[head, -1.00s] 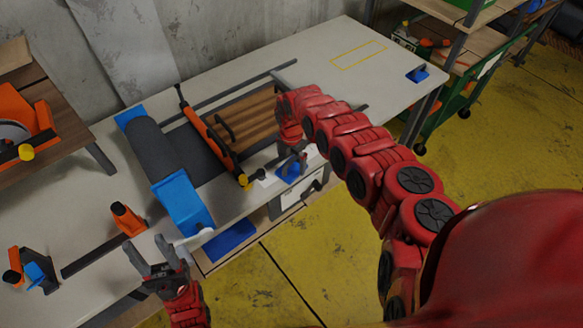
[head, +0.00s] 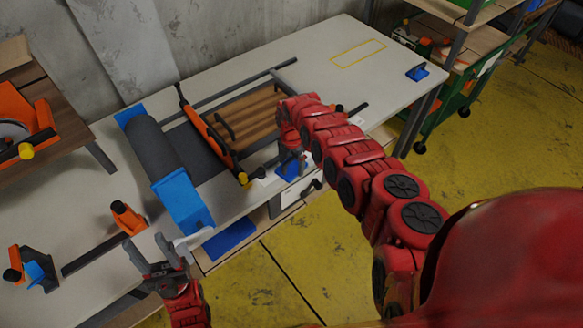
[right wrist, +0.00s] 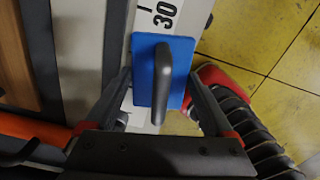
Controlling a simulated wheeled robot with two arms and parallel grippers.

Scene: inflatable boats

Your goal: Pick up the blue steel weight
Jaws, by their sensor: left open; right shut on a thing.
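The blue steel weight (right wrist: 146,72) is a blue block with a dark grey handle, seen from above in the right wrist view. My right gripper (right wrist: 162,88) is shut on it, one finger at each side of the block. In the head view the right gripper (head: 292,156) is at the front edge of the table, partly hiding the weight (head: 289,170). My left gripper (head: 146,241) is open and empty at the table's front edge, lower left. A similar blue piece with a dark handle (head: 417,72) stands at the table's far right.
The pale table (head: 330,90) carries a dark roller with blue ends (head: 165,160), an orange bar (head: 205,130) and a slatted wooden panel (head: 250,118). A white strip marked 30 (right wrist: 165,14) lies beside the weight. A yellow outlined rectangle (head: 358,53) marks clear tabletop.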

